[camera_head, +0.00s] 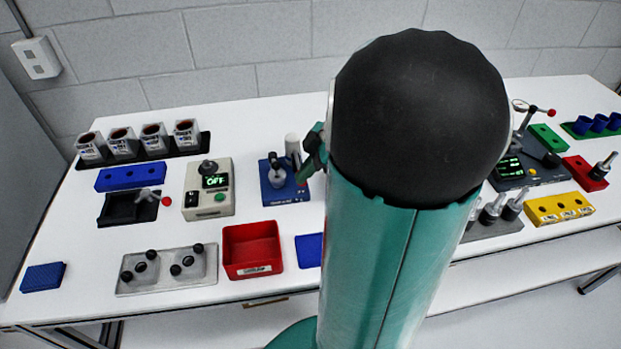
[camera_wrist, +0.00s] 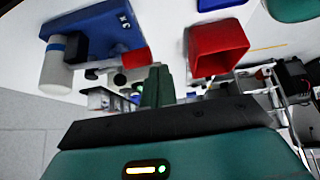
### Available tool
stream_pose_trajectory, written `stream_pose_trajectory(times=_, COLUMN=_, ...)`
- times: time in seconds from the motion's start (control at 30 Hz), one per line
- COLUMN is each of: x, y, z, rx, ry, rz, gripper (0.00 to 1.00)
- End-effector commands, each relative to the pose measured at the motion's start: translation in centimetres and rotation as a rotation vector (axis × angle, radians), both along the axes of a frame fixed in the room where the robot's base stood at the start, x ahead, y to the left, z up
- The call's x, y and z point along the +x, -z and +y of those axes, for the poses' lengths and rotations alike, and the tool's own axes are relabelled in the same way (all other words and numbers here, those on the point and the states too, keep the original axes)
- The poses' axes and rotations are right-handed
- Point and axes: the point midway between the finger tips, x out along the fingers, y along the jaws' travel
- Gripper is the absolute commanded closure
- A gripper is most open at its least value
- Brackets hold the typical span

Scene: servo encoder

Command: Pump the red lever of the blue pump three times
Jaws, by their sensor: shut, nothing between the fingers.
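The blue pump (camera_head: 286,191) stands on the table left of centre in the head view, with a white cylinder at its back. In the wrist view the blue pump (camera_wrist: 111,27) appears at upper left, tilted by the camera angle. Its red lever (camera_wrist: 134,57) shows just left of my fingers there; in the head view it is mostly hidden. My gripper (camera_head: 314,158) is at the right side of the pump, its green fingers shut and empty. In the wrist view my gripper (camera_wrist: 157,82) is close beside the red lever; I cannot tell whether they touch.
A red bin (camera_head: 252,250) stands in front of the pump, and a box reading OFF (camera_head: 208,190) is to its left. A grey plate with black knobs (camera_head: 168,269) lies at front left. Cups (camera_head: 140,143) stand at back left. My arm covers the table's middle.

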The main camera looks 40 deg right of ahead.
Motion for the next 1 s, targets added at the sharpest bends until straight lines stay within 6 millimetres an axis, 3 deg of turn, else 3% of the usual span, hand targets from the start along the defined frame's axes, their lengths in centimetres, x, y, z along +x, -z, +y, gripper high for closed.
stream_pose_trajectory(times=0.07, x=0.5, y=-0.6, z=0.3, rx=-0.002, ry=-0.003, rz=-0.003, gripper=1.00)
stream_pose_trajectory(times=0.5, x=-3.3, y=-7.3, z=-2.5, rx=-0.003, ry=0.001, rz=-0.004, gripper=1.00)
stream_pose_trajectory(times=0.7, x=-4.2, y=-8.4, z=-3.0, rx=-0.003, ry=0.001, rz=-0.002, gripper=1.00)
stream_pose_trajectory(times=1.0, x=-4.4, y=-8.5, z=-3.0, rx=-0.002, ry=0.001, rz=-0.003, gripper=1.00)
